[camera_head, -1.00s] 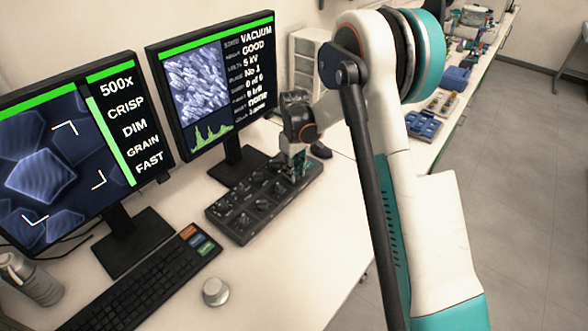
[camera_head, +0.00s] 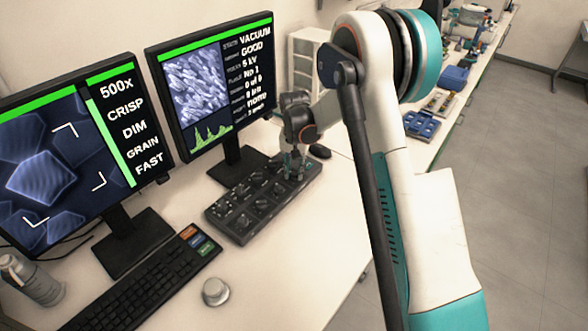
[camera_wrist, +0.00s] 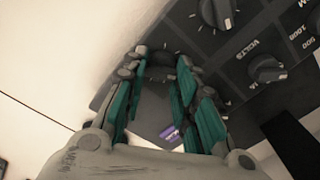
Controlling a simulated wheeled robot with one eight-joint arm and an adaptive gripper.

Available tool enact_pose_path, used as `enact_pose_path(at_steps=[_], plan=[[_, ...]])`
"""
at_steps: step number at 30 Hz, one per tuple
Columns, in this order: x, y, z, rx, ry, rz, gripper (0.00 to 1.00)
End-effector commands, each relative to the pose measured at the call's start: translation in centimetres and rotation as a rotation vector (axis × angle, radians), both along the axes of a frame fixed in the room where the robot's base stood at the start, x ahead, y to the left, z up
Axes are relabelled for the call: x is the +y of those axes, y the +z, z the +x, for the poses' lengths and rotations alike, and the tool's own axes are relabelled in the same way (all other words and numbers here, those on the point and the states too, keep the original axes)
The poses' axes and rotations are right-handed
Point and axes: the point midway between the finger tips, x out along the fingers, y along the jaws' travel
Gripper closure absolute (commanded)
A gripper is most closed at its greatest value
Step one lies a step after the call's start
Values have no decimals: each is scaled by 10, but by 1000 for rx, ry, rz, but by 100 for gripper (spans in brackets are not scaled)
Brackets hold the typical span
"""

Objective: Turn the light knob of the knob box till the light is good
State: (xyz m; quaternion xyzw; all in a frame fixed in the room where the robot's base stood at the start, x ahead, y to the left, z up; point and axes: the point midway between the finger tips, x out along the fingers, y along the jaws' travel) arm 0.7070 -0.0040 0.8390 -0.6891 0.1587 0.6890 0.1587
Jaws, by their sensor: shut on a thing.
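The black knob box (camera_head: 238,217) lies on the white desk beside the monitors, with several dark knobs on its top. My gripper (camera_head: 294,172) points down at the box's far right end. In the wrist view my gripper (camera_wrist: 160,85) has its green-padded fingers on either side of a dark knob (camera_wrist: 160,64), shut on it. The fingers hide part of that knob, and its label cannot be read. Another knob (camera_wrist: 267,69) beside it is marked VOLTS. The left monitor (camera_head: 65,165) reads 500X, CRISP, DIM, GRAIN, FAST beside a bluish crystal picture.
The right monitor (camera_head: 212,85) reads VACUUM GOOD and 5 KV. A blue tray (camera_head: 421,124) lies farther back. The desk right of the keyboard is mostly clear.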

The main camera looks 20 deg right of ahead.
Motion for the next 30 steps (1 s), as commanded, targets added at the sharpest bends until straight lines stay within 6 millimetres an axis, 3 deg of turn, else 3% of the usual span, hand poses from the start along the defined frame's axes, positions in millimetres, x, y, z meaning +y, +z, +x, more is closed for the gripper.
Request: enact_pose_path(at_steps=[18,30], plan=[[-1,0,-2,1,-531,1,97],[-2,0,-2,1,-690,1,97]])
